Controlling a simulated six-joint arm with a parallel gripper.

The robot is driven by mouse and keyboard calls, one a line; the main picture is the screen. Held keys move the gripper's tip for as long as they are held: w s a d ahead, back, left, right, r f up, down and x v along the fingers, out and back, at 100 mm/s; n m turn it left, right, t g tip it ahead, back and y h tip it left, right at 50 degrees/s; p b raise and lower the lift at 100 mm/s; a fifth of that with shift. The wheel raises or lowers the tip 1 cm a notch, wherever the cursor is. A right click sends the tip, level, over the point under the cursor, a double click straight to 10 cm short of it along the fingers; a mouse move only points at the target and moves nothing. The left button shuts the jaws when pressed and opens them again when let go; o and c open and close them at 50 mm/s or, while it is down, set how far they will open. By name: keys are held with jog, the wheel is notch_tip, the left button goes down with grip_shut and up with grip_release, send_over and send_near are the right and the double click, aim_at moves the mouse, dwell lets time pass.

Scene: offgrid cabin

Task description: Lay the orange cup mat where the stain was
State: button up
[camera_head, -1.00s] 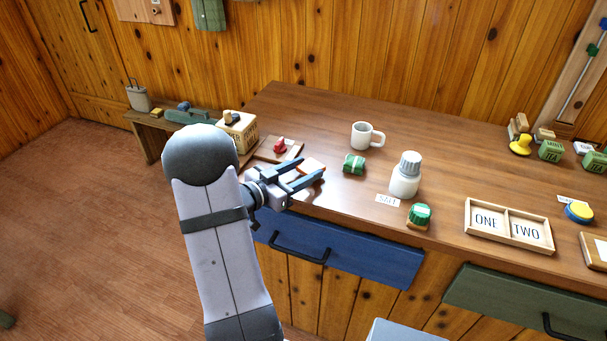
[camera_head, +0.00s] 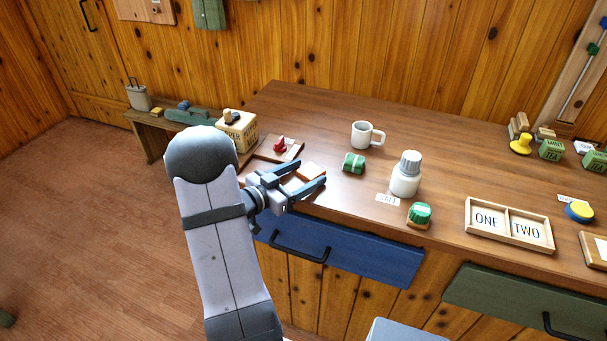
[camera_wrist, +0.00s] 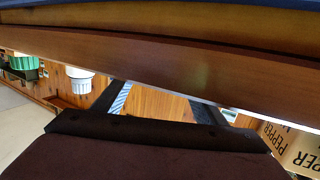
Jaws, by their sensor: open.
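I cannot tell whether a finger touches the mat. In the wrist view my gripper (camera_wrist: 162,106) shows two spread fingers with orange-brown wood planks behind them. I see no stain; the gripper hides part of the counter.
A pepper box (camera_head: 238,132) and a board with a red item (camera_head: 281,146) are behind.

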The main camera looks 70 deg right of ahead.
jog(key=shift+r, duration=0.2)
jog(key=shift+w+a, duration=0.15)
jog(key=shift+a, duration=0.05)
jog(key=b+v, duration=0.1)
jog(key=v, duration=1)
jog(key=shift+a, duration=0.3)
